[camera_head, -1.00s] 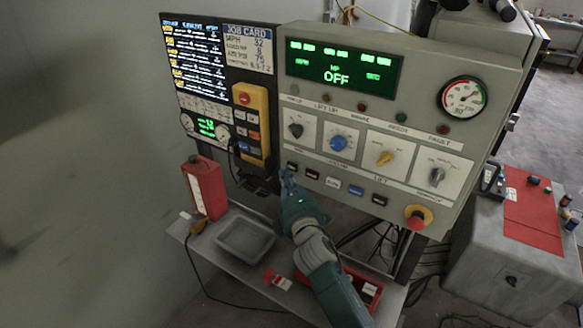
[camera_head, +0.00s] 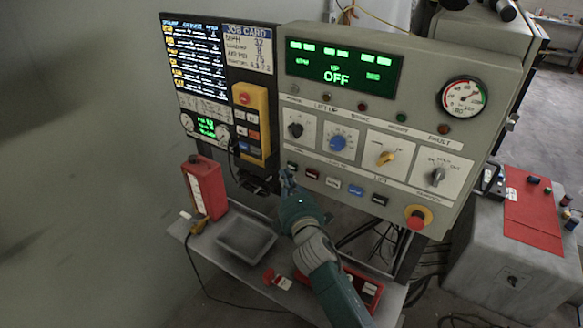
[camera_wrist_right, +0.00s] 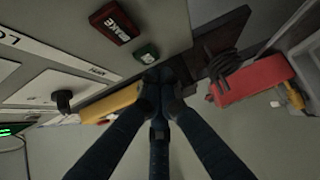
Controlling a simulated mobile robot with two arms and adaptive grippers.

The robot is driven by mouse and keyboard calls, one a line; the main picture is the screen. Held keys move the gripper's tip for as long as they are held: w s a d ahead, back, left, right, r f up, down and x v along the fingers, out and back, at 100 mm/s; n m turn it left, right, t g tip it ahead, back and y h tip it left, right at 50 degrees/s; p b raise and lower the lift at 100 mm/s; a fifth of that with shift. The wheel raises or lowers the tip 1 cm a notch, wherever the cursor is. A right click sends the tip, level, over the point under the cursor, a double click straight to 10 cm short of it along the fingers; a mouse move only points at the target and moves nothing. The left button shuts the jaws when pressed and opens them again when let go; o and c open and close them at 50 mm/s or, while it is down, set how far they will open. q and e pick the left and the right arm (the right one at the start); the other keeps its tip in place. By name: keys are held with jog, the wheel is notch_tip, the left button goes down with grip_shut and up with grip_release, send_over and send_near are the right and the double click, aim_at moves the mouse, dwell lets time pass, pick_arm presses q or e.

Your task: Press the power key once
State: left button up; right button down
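The grey control panel (camera_head: 350,160) has a row of keys along its lower edge. At the row's left end a small green key (camera_wrist_right: 148,54) shows in the right wrist view, beside the red BRAKE key (camera_wrist_right: 115,22). I cannot read the green key's label. In the head view the red key (camera_head: 312,174) is just right of my right gripper (camera_head: 287,178). That gripper also shows in the right wrist view (camera_wrist_right: 160,78), its fingers together and empty, with the tips right by the green key. I cannot tell whether they touch it. The display (camera_head: 342,66) reads OFF. My left gripper is out of view.
A yellow pendant (camera_head: 251,122) hangs left of the panel. Below are a shelf with a grey tray (camera_head: 247,241) and a red box (camera_head: 204,188). A red emergency stop (camera_head: 416,220) is at the panel's lower right. White (camera_head: 333,182) and blue (camera_head: 355,190) keys continue the row.

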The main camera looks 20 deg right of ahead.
jog(key=shift+w+d, duration=0.25)
jog(key=shift+d, duration=0.1)
jog(key=shift+w+d, duration=0.25)
dwell(1.0)
jog(key=shift+s+a, duration=0.5)
jog(key=shift+a, duration=0.1)
jog(key=s+a, duration=0.1)
jog(key=a, duration=0.1)
jog(key=s+a, duration=0.2)
dwell(0.6)
